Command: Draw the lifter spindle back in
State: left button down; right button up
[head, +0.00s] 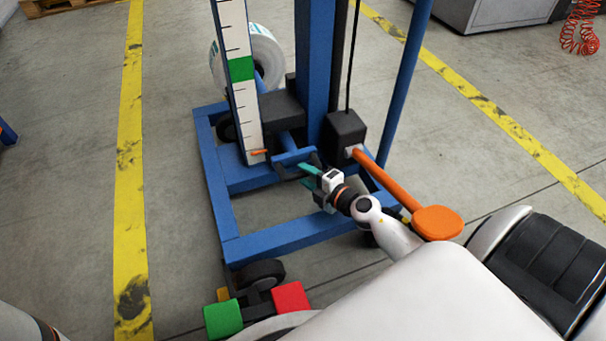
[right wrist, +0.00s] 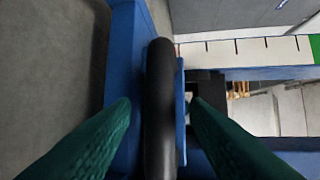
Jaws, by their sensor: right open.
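The lifter has a blue frame (head: 270,240) with a blue mast and a white scale (head: 236,45) at its front. A blue rod, which looks like the spindle (head: 261,82), shows at the core of a white label roll (head: 266,52) behind the scale; the mast and carriage partly hide it. My right gripper (head: 308,176) is low in front of the mast, by a dark handle bar. In the right wrist view the black bar (right wrist: 159,115) stands between the two open green fingers (right wrist: 160,104), with gaps on both sides. My left gripper is out of view.
An orange lever (head: 400,190) slants down from a black box (head: 345,132), close to my right arm. A green pedal (head: 223,318) and a red pedal (head: 291,297) sit by the front caster (head: 260,273). Yellow floor lines run along both sides; the floor at left is clear.

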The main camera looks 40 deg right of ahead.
jog(key=shift+x, duration=1)
grip_shut()
